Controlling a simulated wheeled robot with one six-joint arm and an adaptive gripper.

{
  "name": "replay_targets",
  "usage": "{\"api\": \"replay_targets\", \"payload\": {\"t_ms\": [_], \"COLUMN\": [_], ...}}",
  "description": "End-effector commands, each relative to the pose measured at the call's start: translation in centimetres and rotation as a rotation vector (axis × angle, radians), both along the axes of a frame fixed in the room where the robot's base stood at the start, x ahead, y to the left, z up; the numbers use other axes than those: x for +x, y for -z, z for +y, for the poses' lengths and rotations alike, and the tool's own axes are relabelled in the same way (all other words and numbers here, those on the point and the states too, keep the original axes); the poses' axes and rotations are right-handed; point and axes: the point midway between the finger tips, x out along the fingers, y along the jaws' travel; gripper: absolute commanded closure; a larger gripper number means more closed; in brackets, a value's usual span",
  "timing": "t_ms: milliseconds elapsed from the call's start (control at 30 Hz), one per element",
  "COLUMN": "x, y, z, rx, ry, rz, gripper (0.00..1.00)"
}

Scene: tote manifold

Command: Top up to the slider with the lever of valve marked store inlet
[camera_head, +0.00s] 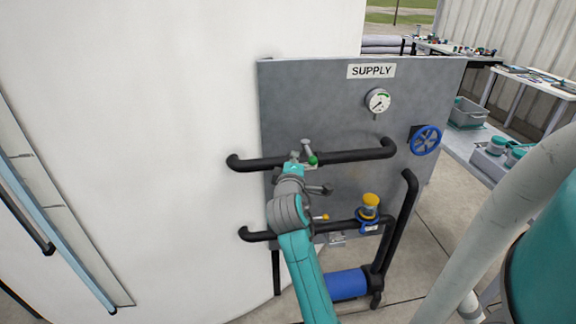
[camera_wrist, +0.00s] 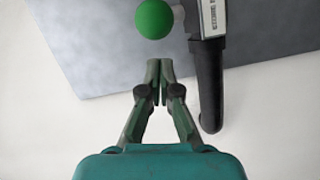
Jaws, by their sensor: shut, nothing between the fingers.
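My gripper (camera_wrist: 160,68) is shut and empty. In the wrist view its tips point at the grey panel, just below a green ball knob (camera_wrist: 153,18), with a visible gap between. The knob is on the lever of the valve on the upper black pipe (camera_wrist: 210,90). A label (camera_wrist: 212,18) beside it is turned sideways and only partly readable. In the head view the green knob (camera_head: 312,159) shows just right of my gripper, which partly hides the valve. A long light-blue gauge strip (camera_head: 60,210) runs down the white tank at the left; I cannot make out its slider clearly.
The grey SUPPLY panel (camera_head: 330,105) carries a dial gauge (camera_head: 378,101) and a blue handwheel (camera_head: 426,140). A lower black pipe (camera_head: 338,227) has a yellow-capped valve (camera_head: 370,203). A blue pump (camera_head: 346,284) sits below. Benches stand at the right.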

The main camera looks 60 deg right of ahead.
Motion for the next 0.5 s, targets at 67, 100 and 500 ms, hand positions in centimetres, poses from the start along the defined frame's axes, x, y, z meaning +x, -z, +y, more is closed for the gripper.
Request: {"api": "replay_targets", "payload": {"t_ms": [67,100,500], "x": [-0.9,-1.2,-2.0], "y": [0.2,0.2,0.5], "z": [-0.7,-0.9,-1.6], "rx": [-0.001,0.000,-0.001], "ry": [0.003,0.001,-0.001], "rz": [-0.001,-0.002,-0.001], "gripper": [1.00,1.00,1.00]}}
